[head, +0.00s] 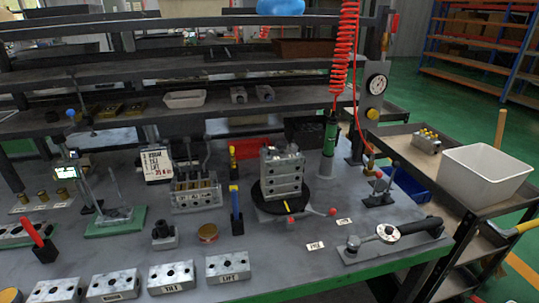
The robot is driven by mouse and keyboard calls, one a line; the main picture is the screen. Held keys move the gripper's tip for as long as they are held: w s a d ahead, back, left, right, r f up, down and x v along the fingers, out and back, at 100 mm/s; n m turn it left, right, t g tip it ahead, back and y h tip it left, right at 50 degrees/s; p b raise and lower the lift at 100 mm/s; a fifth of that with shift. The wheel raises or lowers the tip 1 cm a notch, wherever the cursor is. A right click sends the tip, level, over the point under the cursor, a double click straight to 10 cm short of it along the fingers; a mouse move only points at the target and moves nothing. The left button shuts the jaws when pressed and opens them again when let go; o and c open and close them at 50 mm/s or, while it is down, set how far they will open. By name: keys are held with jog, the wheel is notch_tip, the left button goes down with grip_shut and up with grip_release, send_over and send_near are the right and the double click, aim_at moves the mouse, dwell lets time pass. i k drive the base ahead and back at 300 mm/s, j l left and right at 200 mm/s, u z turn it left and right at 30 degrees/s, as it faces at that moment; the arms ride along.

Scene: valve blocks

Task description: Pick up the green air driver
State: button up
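The green air driver (329,134) hangs upright below a red coiled hose (344,50), at the back right of the workbench. Its lower end is a pale grey cylinder that reaches down close to the bench top; I cannot tell whether it touches. It is behind and to the right of the stacked metal valve block (283,174) on a black round turntable (264,202). My gripper is not in view.
A post with a pressure gauge (376,84) stands just right of the driver. A torque wrench (388,234) lies at the front right. Blocks (228,267) line the front edge. A white bin (484,172) sits on a cart at right. Shelves run behind.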

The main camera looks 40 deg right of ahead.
aim_at(332, 122)
jog(key=i+l+z, duration=0.55)
jog(key=i+z, duration=0.3)
